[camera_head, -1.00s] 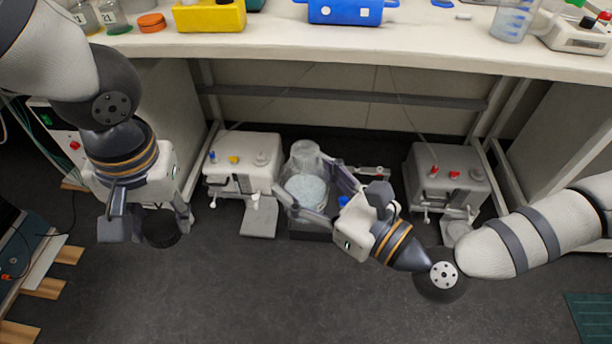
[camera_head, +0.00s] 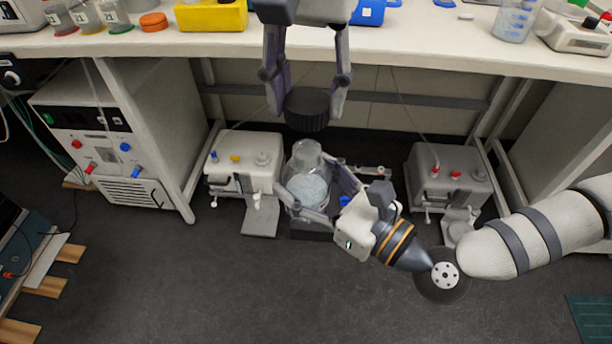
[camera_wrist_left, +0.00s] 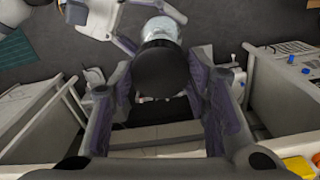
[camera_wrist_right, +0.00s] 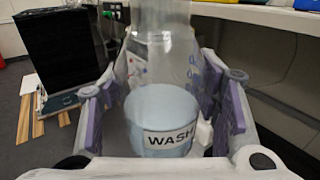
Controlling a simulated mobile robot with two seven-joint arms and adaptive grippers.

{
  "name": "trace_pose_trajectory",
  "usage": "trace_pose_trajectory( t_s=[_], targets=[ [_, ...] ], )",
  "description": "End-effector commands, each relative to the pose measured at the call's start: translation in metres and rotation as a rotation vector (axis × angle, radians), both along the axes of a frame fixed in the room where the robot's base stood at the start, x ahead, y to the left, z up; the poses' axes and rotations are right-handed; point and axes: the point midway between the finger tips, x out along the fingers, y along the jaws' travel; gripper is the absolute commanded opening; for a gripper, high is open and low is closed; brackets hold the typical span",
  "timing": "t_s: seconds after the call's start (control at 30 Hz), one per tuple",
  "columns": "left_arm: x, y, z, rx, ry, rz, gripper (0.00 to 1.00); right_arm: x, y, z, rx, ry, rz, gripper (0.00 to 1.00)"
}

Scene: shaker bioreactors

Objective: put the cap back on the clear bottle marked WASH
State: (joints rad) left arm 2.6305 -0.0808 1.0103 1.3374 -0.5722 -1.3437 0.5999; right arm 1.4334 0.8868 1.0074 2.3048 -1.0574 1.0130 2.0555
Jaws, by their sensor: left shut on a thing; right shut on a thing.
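The clear bottle marked WASH (camera_head: 308,178) holds pale blue liquid and stands upright below the bench's front. Its label reads WASH in the right wrist view (camera_wrist_right: 165,125). My right gripper (camera_head: 308,200) is shut around the bottle's lower body. My left gripper (camera_head: 307,98) is shut on the black cap (camera_head: 307,108) and holds it level above the bottle's open neck, apart from it. In the left wrist view the cap (camera_wrist_left: 162,68) sits between the fingertips and covers part of the bottle (camera_wrist_left: 160,30).
Grey devices stand left (camera_head: 243,165) and right (camera_head: 447,180) of the bottle. The bench (camera_head: 430,45) lies close behind my left gripper, with a yellow rack (camera_head: 212,15) and blue box (camera_head: 368,12) on it. The floor in front is clear.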

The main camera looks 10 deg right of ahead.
Motion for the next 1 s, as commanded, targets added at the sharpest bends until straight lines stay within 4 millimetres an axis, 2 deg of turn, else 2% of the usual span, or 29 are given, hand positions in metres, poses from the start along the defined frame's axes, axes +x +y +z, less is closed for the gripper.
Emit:
trace_pose_trajectory(
  t_s=[0.23,0.6,1.0],
  targets=[
    [0.000,0.000,-0.004,0.001,0.000,0.001,0.27,0.000,0.000,0.001,0.001,-0.003,0.000,0.07],
    [0.000,0.001,-0.037,0.000,-0.001,0.002,0.27,0.000,0.000,0.001,0.001,-0.003,0.000,0.07],
    [0.001,0.001,-0.039,-0.006,-0.001,0.003,0.27,0.000,0.000,0.001,0.001,-0.003,0.000,0.07]
  ],
)
